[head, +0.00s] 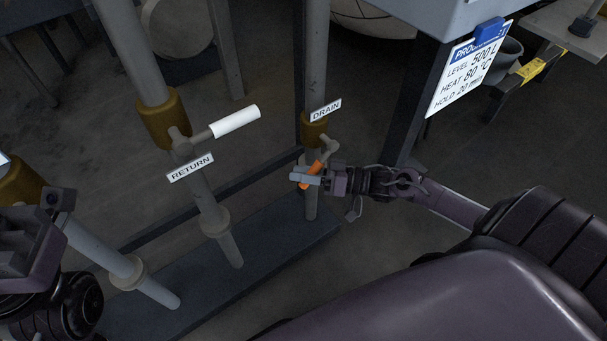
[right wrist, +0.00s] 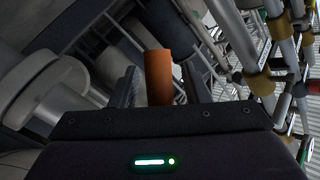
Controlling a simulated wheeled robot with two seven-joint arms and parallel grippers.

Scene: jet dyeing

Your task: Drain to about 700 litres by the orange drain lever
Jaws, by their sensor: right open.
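The orange drain lever (head: 311,176) is on the vertical pipe under the DRAIN label (head: 325,111) and slants down to the left. My right gripper (head: 304,178) is at this lever, its jaws open. In the right wrist view the orange lever (right wrist: 158,76) stands between the two dark fingers, with a gap visible on each side. The jaws are around it, not closed on it. Part of my left arm's end (head: 38,235) shows at the left edge; its fingers cannot be made out. No level gauge can be read here.
The RETURN pipe with its white lever (head: 235,121) stands left of the drain pipe. A card (head: 468,68) at the upper right reads level 500 L, heat 80 °C and a hold time. A dark base beam (head: 215,275) runs below the pipes. Grey floor lies around.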

